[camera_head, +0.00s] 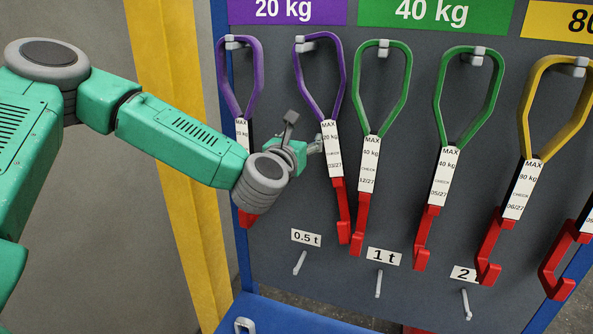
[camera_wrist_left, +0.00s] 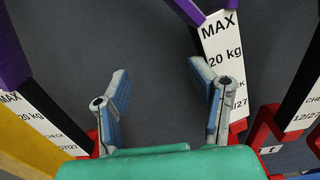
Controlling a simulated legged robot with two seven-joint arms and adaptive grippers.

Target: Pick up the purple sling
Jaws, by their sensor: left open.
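Two purple slings hang from pegs under the purple 20 kg sign in the head view. The left purple sling (camera_head: 223,85) is partly hidden behind my left arm. The right purple sling (camera_head: 342,75) has a white MAX 20 kg tag (camera_head: 332,150) and a red hook at its lower end. My left gripper (camera_head: 304,132) is open and empty, between the two slings and close to the right one's tag. In the left wrist view, the open fingers (camera_wrist_left: 160,82) have bare grey panel between them. The right finger overlaps the 20 kg tag (camera_wrist_left: 222,45); contact cannot be told. My right gripper is out of view.
Green slings (camera_head: 409,85) under the 40 kg sign and a yellow sling (camera_head: 530,90) hang to the right. Short pegs (camera_head: 300,263) with weight labels stick out below. A yellow post (camera_head: 180,130) and a blue frame edge (camera_head: 235,225) stand at the left.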

